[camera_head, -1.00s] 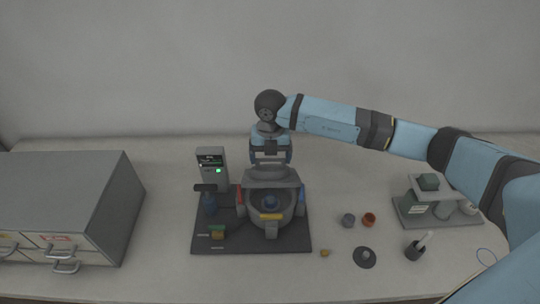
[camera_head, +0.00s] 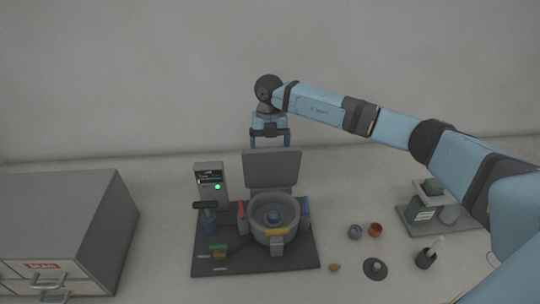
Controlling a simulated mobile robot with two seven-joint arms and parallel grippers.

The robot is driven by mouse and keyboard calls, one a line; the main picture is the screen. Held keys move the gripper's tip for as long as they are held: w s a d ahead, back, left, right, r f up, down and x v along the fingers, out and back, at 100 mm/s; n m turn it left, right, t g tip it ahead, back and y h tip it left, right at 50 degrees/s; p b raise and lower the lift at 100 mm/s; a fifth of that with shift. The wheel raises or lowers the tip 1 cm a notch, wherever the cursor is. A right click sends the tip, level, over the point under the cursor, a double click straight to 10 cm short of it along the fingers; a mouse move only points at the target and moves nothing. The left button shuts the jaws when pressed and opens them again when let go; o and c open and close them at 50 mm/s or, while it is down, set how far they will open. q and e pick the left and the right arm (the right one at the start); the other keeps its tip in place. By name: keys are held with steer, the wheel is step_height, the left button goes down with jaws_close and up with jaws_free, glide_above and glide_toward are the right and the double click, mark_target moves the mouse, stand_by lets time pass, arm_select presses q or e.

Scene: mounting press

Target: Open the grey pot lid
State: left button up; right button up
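The grey pot (camera_head: 273,222) stands on a dark base plate with its mouth uncovered. A blue piece (camera_head: 273,214) shows inside it. The grey pot lid (camera_head: 271,168) stands upright at the pot's back edge, its flat face toward me. My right gripper (camera_head: 270,146) is above and behind the lid, pointing down, with its two fingers spread apart. The fingertips end near the lid's top edge; whether they touch it I cannot tell. My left gripper is not in view.
A control box (camera_head: 211,184) with a green light and a blue bottle-like part (camera_head: 208,218) stand left of the pot. A grey drawer cabinet (camera_head: 60,225) is at far left. Small cups (camera_head: 375,229), a dark disc (camera_head: 375,268) and a bench device (camera_head: 440,210) are at right.

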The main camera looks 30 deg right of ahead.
steer(key=shift+w+d+f+b, duration=0.3)
steer(key=shift+w+b, duration=0.05)
steer(key=shift+w, duration=0.3)
steer(key=shift+w+d+f+b, duration=0.3)
steer(key=shift+w, duration=0.3)
steer(key=shift+w+d+f+g+y+b, duration=0.15)
steer(key=shift+w+d+f+g+b, duration=0.1)
steer(key=shift+w+f+g, duration=0.15)
steer(key=shift+w+d+f+g+y+b, duration=0.2)
steer(key=shift+w+f+g, duration=0.1)
steer(key=shift+w+f, duration=0.2)
steer(key=shift+f, duration=0.1)
steer(key=o, duration=1)
steer(key=b+v, duration=0.1)
steer(key=v, duration=1.2)
steer(key=shift+w+r+b, duration=0.15)
steer(key=shift+r+b, duration=0.2)
